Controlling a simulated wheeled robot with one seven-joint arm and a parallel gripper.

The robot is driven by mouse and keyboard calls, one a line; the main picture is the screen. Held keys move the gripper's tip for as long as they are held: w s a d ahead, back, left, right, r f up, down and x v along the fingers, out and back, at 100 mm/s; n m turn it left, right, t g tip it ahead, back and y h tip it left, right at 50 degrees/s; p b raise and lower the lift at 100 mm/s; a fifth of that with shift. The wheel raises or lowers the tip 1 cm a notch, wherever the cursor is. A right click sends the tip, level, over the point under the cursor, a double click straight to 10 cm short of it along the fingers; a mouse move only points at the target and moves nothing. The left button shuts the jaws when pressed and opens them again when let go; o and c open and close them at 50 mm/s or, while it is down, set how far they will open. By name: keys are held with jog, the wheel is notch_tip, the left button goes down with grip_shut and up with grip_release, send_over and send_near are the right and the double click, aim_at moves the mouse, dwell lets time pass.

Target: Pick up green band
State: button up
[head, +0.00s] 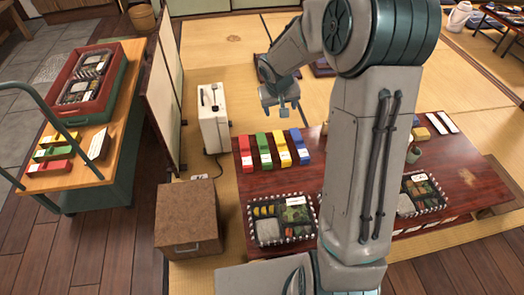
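A green band (264,149) lies on the left end of the dark red low table, in a row between a red band (245,152) and a yellow band (282,148). A blue band (300,146) with a pale end is at the right of this row. Another green strip (53,152) lies on the cart at left, between a yellow strip (58,139) and a red strip (49,167). My gripper (282,112) shows above and beyond the row on the table, apart from the bands. Its fingers are too small to tell open from shut. I see nothing held.
Lunch boxes (269,233) (405,205) stand on the low table (310,180). A brown box (188,236) stands at its left, and a white case (211,125) is behind. The cart (120,120) bears a red crate (52,112). My arm hides the table's middle.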

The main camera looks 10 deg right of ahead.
jog(key=y+b, duration=0.2)
jog(key=b, duration=0.8)
send_near(264, 145)
jog(key=shift+t, duration=0.3)
jog(key=x, duration=0.5)
jog(key=shift+d, duration=0.25)
jog(key=x, duration=0.1)
jog(key=b+x, duration=0.1)
jog(key=x, duration=0.2)
jog(key=shift+s+a+f+b, duration=0.1)
jog(key=shift+a+f+b, duration=0.25)
jog(key=shift+f+b, duration=0.1)
jog(key=shift+f, duration=0.35)
jog(key=c, duration=0.8)
